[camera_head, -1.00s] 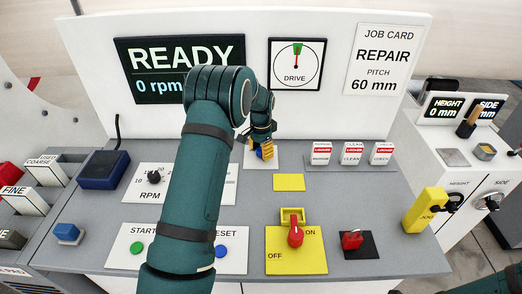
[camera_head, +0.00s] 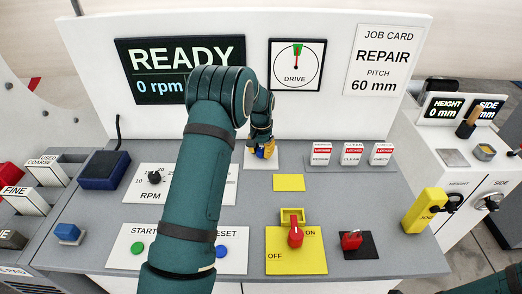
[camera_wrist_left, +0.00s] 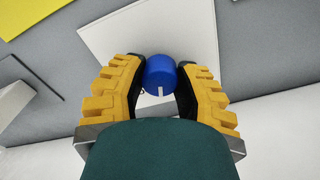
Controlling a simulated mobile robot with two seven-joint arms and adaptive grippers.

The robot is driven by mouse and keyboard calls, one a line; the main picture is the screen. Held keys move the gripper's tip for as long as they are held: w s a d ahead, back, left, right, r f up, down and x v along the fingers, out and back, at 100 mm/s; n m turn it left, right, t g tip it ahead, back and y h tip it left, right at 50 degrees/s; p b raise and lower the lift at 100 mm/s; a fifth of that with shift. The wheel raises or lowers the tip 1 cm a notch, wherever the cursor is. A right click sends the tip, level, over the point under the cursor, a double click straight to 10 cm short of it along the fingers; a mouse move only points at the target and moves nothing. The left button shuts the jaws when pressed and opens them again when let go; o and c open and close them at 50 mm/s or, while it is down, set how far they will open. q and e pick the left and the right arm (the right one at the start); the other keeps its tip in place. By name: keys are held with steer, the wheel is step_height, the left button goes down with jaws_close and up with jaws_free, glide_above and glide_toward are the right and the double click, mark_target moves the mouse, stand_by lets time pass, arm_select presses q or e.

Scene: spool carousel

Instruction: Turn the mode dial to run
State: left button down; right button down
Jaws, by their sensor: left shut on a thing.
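The mode dial is a blue round knob (camera_wrist_left: 161,76) with a white pointer mark, on a white plate (camera_head: 251,161) at the back of the console. My left gripper (camera_head: 264,151) reaches down onto it. In the left wrist view the yellow-and-black fingers of the left gripper (camera_wrist_left: 160,90) are closed on both sides of the blue knob. The knob's white mark points toward the bottom of the wrist picture. Any lettering on the plate is hidden or too small to read. My right gripper is not in view; a dark arm part shows at the bottom right edge.
The screen (camera_head: 180,68) reads READY, 0 rpm. Left of the arm are the black RPM knob (camera_head: 154,178) and green start button (camera_head: 137,248). To the right are three locked tags (camera_head: 352,154), a red switch (camera_head: 295,236) on a yellow plate and a red padlock (camera_head: 351,240).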

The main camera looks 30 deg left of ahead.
mark_target(261, 149)
arm_select(q)
steer(key=n, duration=0.5)
steer(key=shift+n+p, duration=0.3)
steer(key=shift+n, duration=0.1)
steer(key=n, duration=0.5)
steer(key=shift+p, duration=0.35)
steer(key=shift+n, duration=0.4)
steer(key=c, duration=0.6)
jaws_free()
steer(key=shift+r, duration=0.1)
step_height(261, 149, up, 12)
